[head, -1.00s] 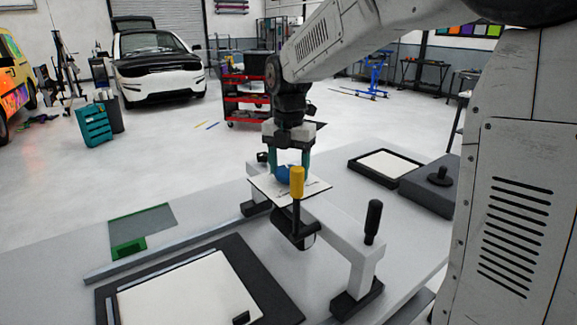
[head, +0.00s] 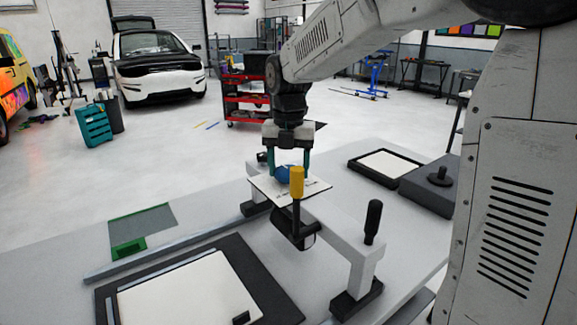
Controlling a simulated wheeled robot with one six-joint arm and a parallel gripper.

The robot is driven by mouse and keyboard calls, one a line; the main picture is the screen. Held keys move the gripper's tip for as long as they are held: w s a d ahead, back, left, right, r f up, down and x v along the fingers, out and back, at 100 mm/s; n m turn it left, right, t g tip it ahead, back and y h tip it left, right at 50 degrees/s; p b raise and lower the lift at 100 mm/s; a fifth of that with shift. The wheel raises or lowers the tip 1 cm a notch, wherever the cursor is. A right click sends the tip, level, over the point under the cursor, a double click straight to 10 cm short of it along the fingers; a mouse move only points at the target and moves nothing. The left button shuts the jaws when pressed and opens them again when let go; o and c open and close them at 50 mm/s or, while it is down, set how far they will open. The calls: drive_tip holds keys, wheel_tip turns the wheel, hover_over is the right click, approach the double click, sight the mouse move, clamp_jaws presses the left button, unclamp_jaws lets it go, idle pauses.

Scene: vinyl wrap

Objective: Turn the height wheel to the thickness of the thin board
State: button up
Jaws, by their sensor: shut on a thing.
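The height wheel is a blue knob (head: 283,174) above a white marked plate (head: 314,188) on the grey bridge-like frame (head: 335,238). My gripper (head: 289,167) points straight down, its two teal fingers on either side of the blue wheel, shut on it. A yellow handle (head: 297,183) stands upright in front and hides part of the wheel. A white board lies in a black tray (head: 255,275) at the front left, and another white board (head: 388,164) lies in a black tray at the back right. I cannot tell which board is thinner.
A black upright handle (head: 373,221) stands on the frame's right end. A dark grey block with a knob (head: 437,177) sits at the table's right. A long grey bar (head: 165,258) and a green-edged sheet (head: 142,226) lie at left.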

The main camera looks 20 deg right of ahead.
drive_tip(key=o, duration=1)
drive_tip(key=shift+r, duration=0.1)
wheel_tip(320, 180, up, 8)
drive_tip(key=shift+f, duration=0.25)
drive_tip(key=shift+r, duration=0.1)
